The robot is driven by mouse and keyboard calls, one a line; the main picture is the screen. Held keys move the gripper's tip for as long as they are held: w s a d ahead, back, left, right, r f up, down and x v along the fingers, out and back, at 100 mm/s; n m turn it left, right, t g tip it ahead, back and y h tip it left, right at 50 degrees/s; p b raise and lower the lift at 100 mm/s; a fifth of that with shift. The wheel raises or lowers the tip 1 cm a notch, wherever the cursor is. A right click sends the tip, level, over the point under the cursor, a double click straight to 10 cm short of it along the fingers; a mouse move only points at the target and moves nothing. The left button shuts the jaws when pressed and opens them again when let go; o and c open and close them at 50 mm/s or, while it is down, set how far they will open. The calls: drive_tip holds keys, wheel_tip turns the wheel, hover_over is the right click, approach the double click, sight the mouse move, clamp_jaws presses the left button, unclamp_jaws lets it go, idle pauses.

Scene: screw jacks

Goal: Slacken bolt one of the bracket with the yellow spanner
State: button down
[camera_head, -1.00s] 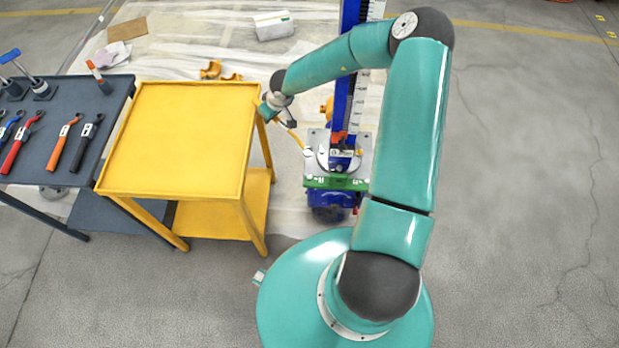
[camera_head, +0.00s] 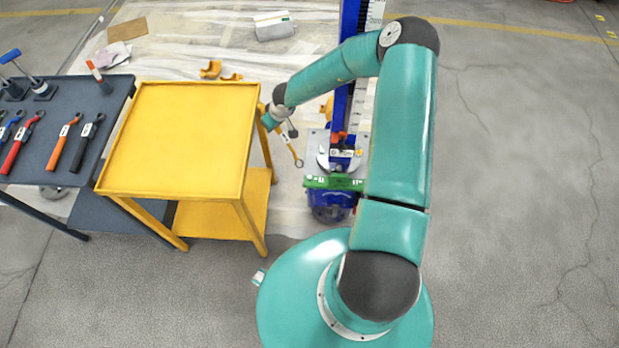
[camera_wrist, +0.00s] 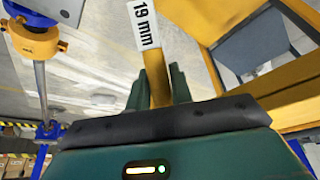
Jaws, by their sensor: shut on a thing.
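My gripper (camera_wrist: 160,90) is shut on the yellow spanner (camera_wrist: 151,62), which carries a white "19 mm" label in the wrist view. In the head view the yellow spanner (camera_head: 291,149) hangs from my gripper (camera_head: 279,124), its ring end pointing down towards the front, beside the yellow cart. The blue screw jack (camera_head: 347,100) stands just to the right of it, with a green bracket (camera_head: 334,182) at its foot. The spanner's ring is apart from the bracket, to its upper left. I cannot make out which bolt is bolt one.
A yellow cart (camera_head: 180,140) stands close to the left of my gripper. A dark tool table (camera_head: 60,120) farther left holds red, orange, black and blue spanners. A white box (camera_head: 273,25) lies on the floor behind. The floor at the right is clear.

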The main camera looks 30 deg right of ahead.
wheel_tip(320, 180, down, 12)
idle(2.3)
drive_tip(key=shift+w+a, duration=0.1)
